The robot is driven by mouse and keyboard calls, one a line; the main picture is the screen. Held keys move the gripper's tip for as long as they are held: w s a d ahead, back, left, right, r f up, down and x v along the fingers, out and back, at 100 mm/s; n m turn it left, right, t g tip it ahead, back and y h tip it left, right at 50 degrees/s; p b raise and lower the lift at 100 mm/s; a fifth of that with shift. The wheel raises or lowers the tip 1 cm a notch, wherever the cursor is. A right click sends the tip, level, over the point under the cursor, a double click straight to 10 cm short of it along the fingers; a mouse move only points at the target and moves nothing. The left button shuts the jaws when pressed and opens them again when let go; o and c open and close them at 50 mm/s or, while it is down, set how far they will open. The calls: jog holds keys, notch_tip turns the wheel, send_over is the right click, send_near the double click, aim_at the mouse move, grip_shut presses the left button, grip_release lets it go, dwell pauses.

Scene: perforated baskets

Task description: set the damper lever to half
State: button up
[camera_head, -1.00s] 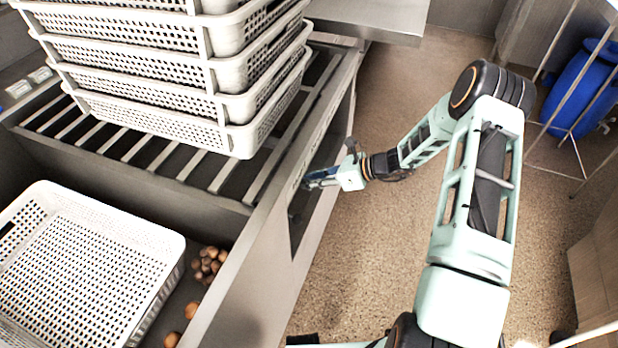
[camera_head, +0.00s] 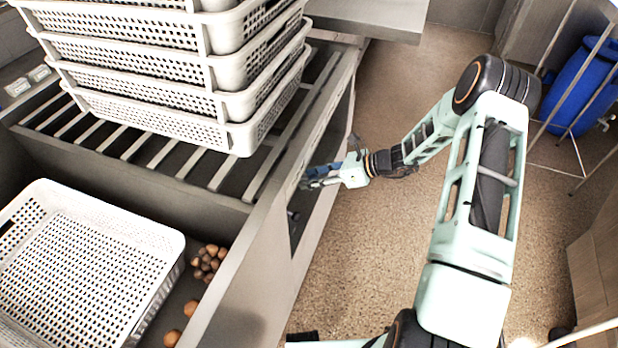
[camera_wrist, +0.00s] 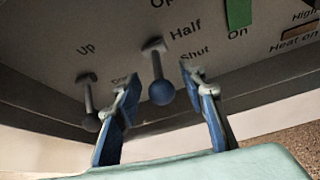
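The damper lever (camera_wrist: 161,92) has a round blue-grey knob and stands out from the grey panel in the wrist view, beside the words "Half" and "Shut" and a cut-off "Op". I cannot tell which mark it points to. My gripper (camera_wrist: 160,75) is open, with one blue finger on each side of the lever and gaps between them and the knob. In the head view my gripper (camera_head: 310,181) is at the side panel of the metal counter, and the lever is hidden there.
A second lever (camera_wrist: 90,121) by the word "Up" stands close to the left finger. A green switch (camera_wrist: 238,13) is by "On". A stack of white baskets (camera_head: 232,138) stands on the slatted counter above. A single basket (camera_head: 165,238) is at lower left. A blue barrel (camera_head: 575,95) stands far right.

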jog(key=v, duration=1.1)
